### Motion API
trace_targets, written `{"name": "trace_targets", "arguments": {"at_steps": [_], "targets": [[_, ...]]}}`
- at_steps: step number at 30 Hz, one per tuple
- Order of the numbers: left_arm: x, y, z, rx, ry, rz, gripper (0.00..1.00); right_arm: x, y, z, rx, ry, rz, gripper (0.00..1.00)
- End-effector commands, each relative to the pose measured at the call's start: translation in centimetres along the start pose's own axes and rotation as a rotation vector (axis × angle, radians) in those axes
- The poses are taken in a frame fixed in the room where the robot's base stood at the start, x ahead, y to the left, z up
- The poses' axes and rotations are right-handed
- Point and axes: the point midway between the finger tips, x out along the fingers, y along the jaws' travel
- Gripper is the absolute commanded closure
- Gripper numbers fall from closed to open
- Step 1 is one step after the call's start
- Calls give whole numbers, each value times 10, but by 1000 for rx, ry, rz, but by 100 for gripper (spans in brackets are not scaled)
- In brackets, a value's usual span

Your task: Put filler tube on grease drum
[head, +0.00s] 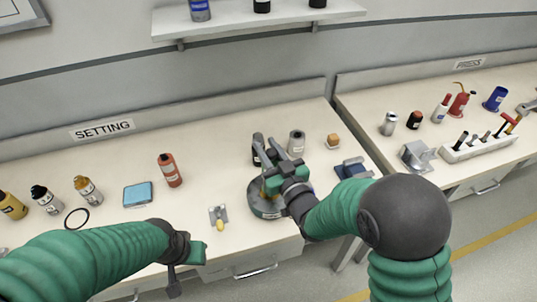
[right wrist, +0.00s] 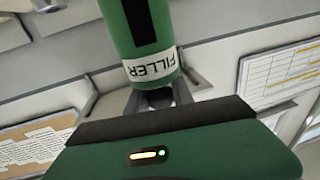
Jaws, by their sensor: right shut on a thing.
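The filler tube (right wrist: 148,30) is a green cylinder with a black stripe and a white FILLER label, seen in the right wrist view. My right gripper (head: 277,165) is shut on it; the wrist view shows the tube's labelled end between the fingers. In the head view the gripper is over a round grey thing, likely the grease drum (head: 266,211), and hides much of it. The tube is hard to pick out there, and I cannot tell whether it touches the drum. My left gripper (head: 186,268) is near the bench's front edge; its jaw opening is unclear.
A grey bottle (head: 297,141) and a dark bottle (head: 258,148) stand close behind the drum. A small yellow-tipped item (head: 219,217), a blue box (head: 138,194) and an orange bottle (head: 170,170) are left of it. A blue-grey item (head: 352,168) is at right.

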Motion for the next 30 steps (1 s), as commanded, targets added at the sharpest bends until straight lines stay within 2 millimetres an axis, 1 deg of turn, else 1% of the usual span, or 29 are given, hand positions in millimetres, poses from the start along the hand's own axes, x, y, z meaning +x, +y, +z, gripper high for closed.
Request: {"name": "trace_targets", "arguments": {"at_steps": [1,3,9,16,19,20,21,24,30], "targets": [[-2,0,0,0,0,0,64,7,4,0,0,1,-2,100],[-1,0,0,0,-1,0,64,12,9,4,0,0,-2,100],[0,0,0,0,-1,0,64,11,9,36,1,-3,-3,100],[0,0,0,0,-1,0,64,10,9,37,1,2,-3,100],[3,0,1,0,-1,0,64,10,10,41,1,2,-2,100],[2,0,1,0,-1,0,64,10,10,40,1,0,-2,68],[2,0,1,0,-1,0,64,10,9,40,1,0,-2,63],[2,0,1,0,-1,0,64,10,9,40,0,0,-3,50],[2,0,0,0,-1,0,64,10,9,39,1,0,-3,50]]}}
